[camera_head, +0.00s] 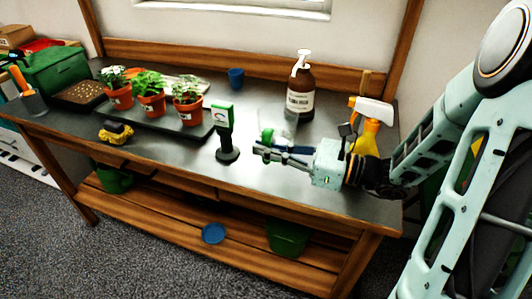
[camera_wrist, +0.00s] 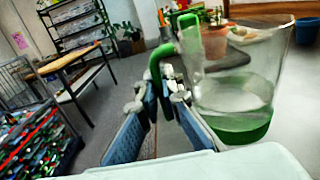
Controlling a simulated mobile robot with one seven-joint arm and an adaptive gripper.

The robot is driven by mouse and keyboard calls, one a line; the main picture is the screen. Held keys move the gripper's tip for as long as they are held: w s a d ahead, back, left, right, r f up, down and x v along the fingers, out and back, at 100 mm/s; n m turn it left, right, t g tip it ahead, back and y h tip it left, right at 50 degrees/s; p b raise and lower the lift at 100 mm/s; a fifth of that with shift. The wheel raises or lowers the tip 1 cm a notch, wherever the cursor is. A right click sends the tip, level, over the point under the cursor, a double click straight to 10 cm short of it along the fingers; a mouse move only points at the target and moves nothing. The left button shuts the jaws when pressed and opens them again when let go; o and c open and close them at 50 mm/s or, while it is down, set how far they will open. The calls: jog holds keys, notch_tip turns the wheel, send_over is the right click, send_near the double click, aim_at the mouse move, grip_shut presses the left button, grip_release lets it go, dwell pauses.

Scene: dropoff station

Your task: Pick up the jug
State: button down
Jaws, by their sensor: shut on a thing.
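The jug is clear with a green handle and a green base. It fills the right half of the wrist view (camera_wrist: 235,95), standing upright or nearly so. In the head view the jug (camera_head: 268,136) is small and partly hidden behind my gripper (camera_head: 268,151), above the table's right half. In the wrist view my gripper's fingers (camera_wrist: 163,92) are closed at the green handle on the jug's left side. The exact contact is partly hidden by the fingers. I cannot tell whether the jug's base touches the table.
The grey-topped wooden table (camera_head: 180,165) carries a green-headed meter (camera_head: 224,130), a brown pump bottle (camera_head: 299,90), an orange spray bottle (camera_head: 366,135), a blue cup (camera_head: 236,78), and potted plants (camera_head: 151,97) on a tray. A yellow-black object (camera_head: 116,132) lies near the front edge.

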aim_at(266, 136)
jog(key=shift+r+p, duration=0.8)
jog(key=shift+r, duration=2.4)
jog(key=shift+s+a, duration=0.1)
jog(key=shift+a, duration=0.05)
